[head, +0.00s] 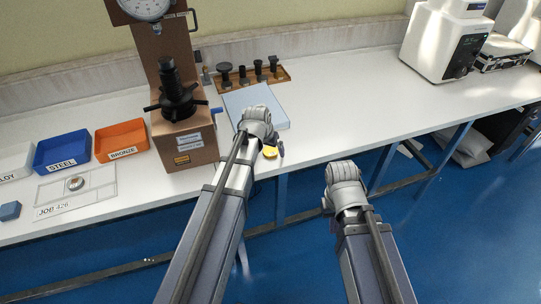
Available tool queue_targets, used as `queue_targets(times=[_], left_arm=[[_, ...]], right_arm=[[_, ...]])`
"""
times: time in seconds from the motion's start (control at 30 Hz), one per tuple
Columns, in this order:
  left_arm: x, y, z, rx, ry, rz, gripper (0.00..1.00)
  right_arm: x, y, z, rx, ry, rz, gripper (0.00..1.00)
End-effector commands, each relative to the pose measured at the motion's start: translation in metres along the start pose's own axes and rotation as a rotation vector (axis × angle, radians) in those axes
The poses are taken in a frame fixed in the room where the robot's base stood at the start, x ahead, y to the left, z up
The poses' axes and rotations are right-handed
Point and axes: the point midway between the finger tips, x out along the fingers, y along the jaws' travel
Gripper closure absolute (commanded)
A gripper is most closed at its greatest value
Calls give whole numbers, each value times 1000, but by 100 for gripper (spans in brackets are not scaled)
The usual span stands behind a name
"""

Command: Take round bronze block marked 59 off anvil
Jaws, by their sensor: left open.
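The hardness tester (185,140) stands on the bench at the left, a brown column with a dial at its top. Its black anvil (168,66) sits above a spoked handwheel (177,93). I cannot make out a bronze block or the mark 59 on the anvil. A small round metallic block (75,183) lies in the clear JOB 426 tray (102,196); its mark is unreadable. My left gripper (274,150) is open near the bench's front edge, right of the tester, mostly hidden by its wrist. My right gripper (325,204) is low in front of the bench, its jaws hidden.
A blue STEEL bin (62,164), an orange BRONZE bin (121,153) and a whitish bin (15,174) stand left of the tester. A pale blue mat (238,98) and a wooden rack (283,77) of dark parts lie to its right. The bench's middle right is clear.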

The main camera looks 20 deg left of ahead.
Motion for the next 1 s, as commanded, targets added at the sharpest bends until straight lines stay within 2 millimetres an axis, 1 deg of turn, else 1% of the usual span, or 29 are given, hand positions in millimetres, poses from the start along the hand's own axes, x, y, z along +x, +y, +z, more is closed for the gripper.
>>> queue_targets(times=[0.07, 0.9, 0.97, 1.0], left_arm=[[-1, 0, 0, 0, 0, 0, 0], [-1, 0, 0, 0, 0, 0, 94], [-1, 0, 0, -1, 0, 0, 100], [-1, 0, 0, -1, 0, 0, 100]], right_arm=[[-1, 0, 0, 0, 0, 0, 100], [-1, 0, 0, 0, 0, 0, 100], [-1, 0, 0, 0, 0, 0, 100], [-1, 0, 0, 0, 0, 0, 100]])
